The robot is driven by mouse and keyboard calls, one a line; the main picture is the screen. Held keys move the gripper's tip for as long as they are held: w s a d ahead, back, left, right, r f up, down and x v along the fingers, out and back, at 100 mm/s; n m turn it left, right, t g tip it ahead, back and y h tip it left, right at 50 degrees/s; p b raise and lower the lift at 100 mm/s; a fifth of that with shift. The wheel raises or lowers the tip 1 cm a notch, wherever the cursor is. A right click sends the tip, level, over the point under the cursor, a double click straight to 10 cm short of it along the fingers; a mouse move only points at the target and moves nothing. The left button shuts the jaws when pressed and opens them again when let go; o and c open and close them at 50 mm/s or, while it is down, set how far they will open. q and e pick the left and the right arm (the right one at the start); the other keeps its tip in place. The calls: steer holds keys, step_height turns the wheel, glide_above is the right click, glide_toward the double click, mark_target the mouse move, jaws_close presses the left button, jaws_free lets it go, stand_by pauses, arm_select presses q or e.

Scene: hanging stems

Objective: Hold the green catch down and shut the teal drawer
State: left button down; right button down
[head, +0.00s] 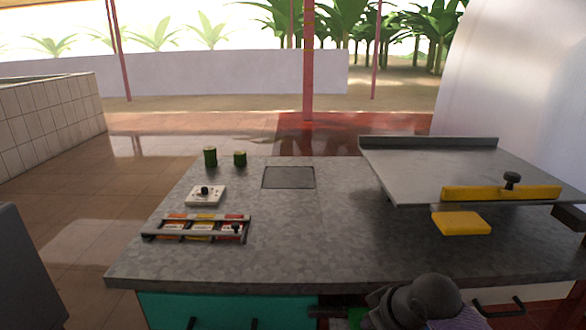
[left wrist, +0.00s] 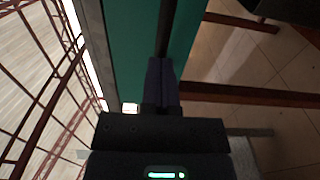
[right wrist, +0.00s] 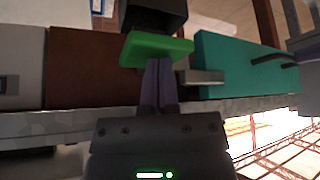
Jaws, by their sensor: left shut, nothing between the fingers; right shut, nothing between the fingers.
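The teal drawer (head: 225,310) shows below the counter's front edge in the head view, with two dark handle ends on it. Its front fills the middle of the left wrist view (left wrist: 130,40). My left gripper (left wrist: 161,68) is shut and empty, its fingertips over the teal front by a dark bar; I cannot tell if they touch. The green catch (right wrist: 157,48) is a flat plate in the right wrist view, beside the teal drawer (right wrist: 235,75). My right gripper (right wrist: 158,66) is shut and empty, fingertips at the catch's edge, seemingly touching it. How far the drawer stands out is unclear.
The grey counter (head: 300,230) bears a rack of coloured packets (head: 200,228), a white switch box (head: 205,195), two green cylinders (head: 210,157) and a yellow block (head: 461,223). A raised grey board (head: 430,170) stands at the right. A brown panel (right wrist: 85,65) lies beside the catch.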

mark_target(222, 329)
arm_select(q)
steer(key=shift+w, duration=2.45)
steer(key=s+r, duration=0.3)
steer(key=s, duration=0.3)
arm_select(e)
steer(key=shift+r, duration=4.5)
